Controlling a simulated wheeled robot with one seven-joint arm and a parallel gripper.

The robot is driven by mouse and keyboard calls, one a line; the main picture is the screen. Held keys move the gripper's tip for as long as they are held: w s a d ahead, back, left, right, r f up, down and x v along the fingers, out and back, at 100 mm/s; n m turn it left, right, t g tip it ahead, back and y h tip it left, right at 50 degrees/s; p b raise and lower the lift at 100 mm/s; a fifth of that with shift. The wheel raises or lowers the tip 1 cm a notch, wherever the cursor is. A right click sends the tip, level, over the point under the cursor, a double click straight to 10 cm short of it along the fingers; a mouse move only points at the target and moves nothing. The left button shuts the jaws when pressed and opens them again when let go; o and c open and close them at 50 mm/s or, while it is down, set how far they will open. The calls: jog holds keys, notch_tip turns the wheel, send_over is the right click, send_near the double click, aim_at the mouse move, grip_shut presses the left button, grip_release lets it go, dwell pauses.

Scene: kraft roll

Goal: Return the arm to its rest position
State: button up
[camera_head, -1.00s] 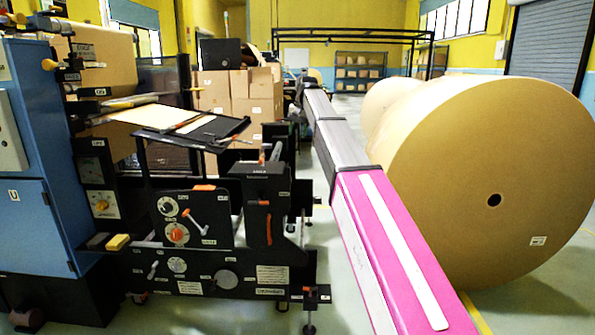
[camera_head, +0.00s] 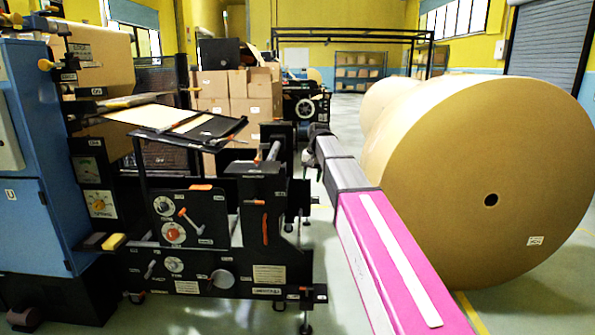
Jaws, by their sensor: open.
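My arm (camera_head: 388,255), with a magenta link and grey sections beyond it, reaches forward from the lower right of the head view. At its far end is my gripper (camera_head: 312,145), small and dark, beside the black machine frame and in front of the aisle. It is open, and I see nothing held in it. The finer shape of its fingers is hard to make out at this size.
A large kraft roll (camera_head: 480,150) stands close to the right of my arm, with another roll (camera_head: 385,100) behind it. The black and blue machine (camera_head: 255,225) fills the left. Stacked cardboard boxes (camera_head: 245,95) stand behind it. Open floor (camera_head: 345,112) lies beyond my gripper.

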jog(key=s+d+f, duration=0.4)
jog(key=s+f, duration=0.5)
jog(key=f, duration=0.1)
jog(key=s+d+f+h, duration=0.1)
jog(key=s+d+f, duration=0.4)
jog(key=s+f, duration=0.4)
jog(key=s+d+f, duration=0.4)
jog(key=s+f, duration=0.6)
jog(key=f, duration=0.3)
jog(key=shift+d+f+h, duration=0.2)
jog(key=shift+d+h, duration=0.1)
jog(key=shift+h, duration=0.1)
